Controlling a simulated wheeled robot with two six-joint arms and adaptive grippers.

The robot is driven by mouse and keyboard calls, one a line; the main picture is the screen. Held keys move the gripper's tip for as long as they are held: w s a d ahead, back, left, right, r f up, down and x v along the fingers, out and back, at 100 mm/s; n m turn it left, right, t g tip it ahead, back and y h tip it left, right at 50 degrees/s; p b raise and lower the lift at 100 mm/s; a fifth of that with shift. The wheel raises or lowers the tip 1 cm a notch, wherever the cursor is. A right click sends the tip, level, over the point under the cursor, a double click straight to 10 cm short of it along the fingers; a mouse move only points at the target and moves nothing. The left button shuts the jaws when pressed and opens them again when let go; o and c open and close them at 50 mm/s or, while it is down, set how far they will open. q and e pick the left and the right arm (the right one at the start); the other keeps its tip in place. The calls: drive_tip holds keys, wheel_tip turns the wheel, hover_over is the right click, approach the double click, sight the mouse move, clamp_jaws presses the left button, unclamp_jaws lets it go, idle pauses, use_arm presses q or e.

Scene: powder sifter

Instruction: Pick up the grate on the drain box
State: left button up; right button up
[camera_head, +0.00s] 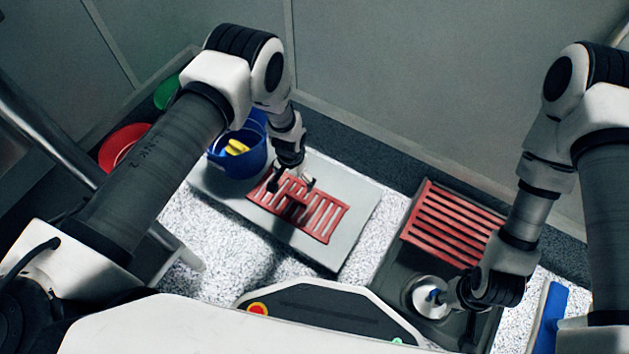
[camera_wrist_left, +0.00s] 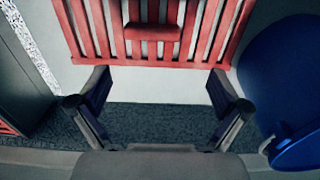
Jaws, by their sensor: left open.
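A red slatted grate (camera_head: 325,217) lies on a flat light grey box top (camera_head: 358,205) in the middle of the head view. In the left wrist view the same grate (camera_wrist_left: 90,25) shows a raised block-like handle (camera_wrist_left: 153,32) across its slats. My left gripper (camera_head: 292,186) is over the grate's left part. In the left wrist view its two fingers (camera_wrist_left: 163,88) are spread, with nothing between them, just short of the grate's near edge. My right gripper (camera_head: 447,295) is at a white round piece with a blue part (camera_head: 430,297); its fingers are too small to judge.
A second red grate (camera_head: 455,225) lies on a dark grey sink-like unit (camera_head: 395,262) at the right. A blue bucket (camera_head: 228,162) with yellow things inside stands close to the left gripper. Red (camera_head: 122,148) and green containers are further left. Walls close off the back.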

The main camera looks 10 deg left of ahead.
sight(297, 197)
use_arm(q)
drive_tip(key=f, duration=0.1)
drive_tip(key=s+f, duration=0.1)
drive_tip(key=f+b, duration=0.1)
drive_tip(key=shift+s+d, duration=0.25)
drive_tip(key=shift+d, duration=0.15)
wheel_tip(297, 197, down, 6)
drive_tip(key=b, duration=0.4)
drive_tip(key=shift+w+f, duration=0.15)
drive_tip(key=c, duration=1.3)
